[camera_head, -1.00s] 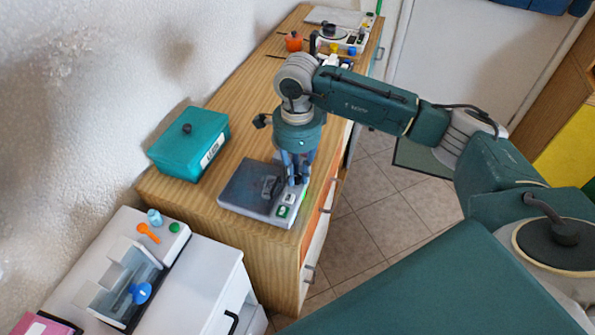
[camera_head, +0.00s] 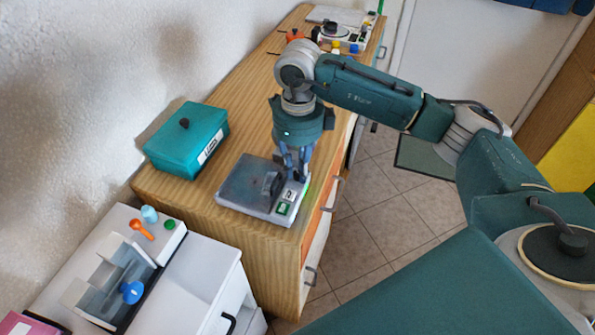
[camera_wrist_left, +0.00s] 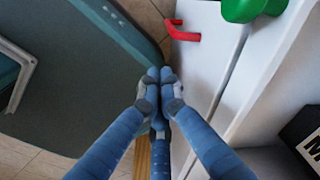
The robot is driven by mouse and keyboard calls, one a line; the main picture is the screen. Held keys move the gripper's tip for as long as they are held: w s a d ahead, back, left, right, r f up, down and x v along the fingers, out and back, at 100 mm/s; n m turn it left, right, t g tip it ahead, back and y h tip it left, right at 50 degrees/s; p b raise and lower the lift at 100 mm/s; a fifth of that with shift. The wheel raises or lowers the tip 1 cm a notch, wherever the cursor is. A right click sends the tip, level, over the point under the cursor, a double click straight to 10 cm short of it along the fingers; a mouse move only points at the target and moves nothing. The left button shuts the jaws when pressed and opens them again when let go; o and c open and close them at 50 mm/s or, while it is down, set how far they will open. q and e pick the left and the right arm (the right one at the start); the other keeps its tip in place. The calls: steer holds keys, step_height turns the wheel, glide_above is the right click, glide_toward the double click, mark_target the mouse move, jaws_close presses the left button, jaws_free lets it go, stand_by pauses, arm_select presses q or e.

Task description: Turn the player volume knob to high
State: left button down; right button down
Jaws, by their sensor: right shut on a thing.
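The player (camera_head: 240,190) is a flat light-grey box with a dark lid, on the near end of the wooden cabinet. Its right-hand strip carries a green button (camera_head: 283,209) and a white one. My right gripper (camera_head: 298,178) points down over this strip, its fingers closed at the strip's far part. It is shut on what appears to be the volume knob, which the fingers hide, so its setting cannot be read. My left gripper (camera_wrist_left: 160,76) shows in the left wrist view, fingertips together with nothing seen between them.
A teal lidded box (camera_head: 188,142) stands left of the player on the wooden cabinet (camera_head: 230,115). A white unit (camera_head: 190,285) with a clear-covered device stands in front. Another device with coloured knobs (camera_head: 345,35) is at the back. A red handle (camera_wrist_left: 182,31) is near my left gripper.

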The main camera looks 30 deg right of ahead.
steer(key=m+b, duration=0.1)
steer(key=m, duration=0.4)
steer(key=shift+m+b, duration=0.3)
steer(key=shift+b, duration=0.05)
steer(key=m, duration=0.4)
steer(key=shift+s+m+b, duration=0.1)
steer(key=shift+m+b, duration=0.3)
steer(key=shift+m, duration=0.3)
steer(key=c, duration=1.6)
jaws_free()
steer(key=shift+s, duration=0.1)
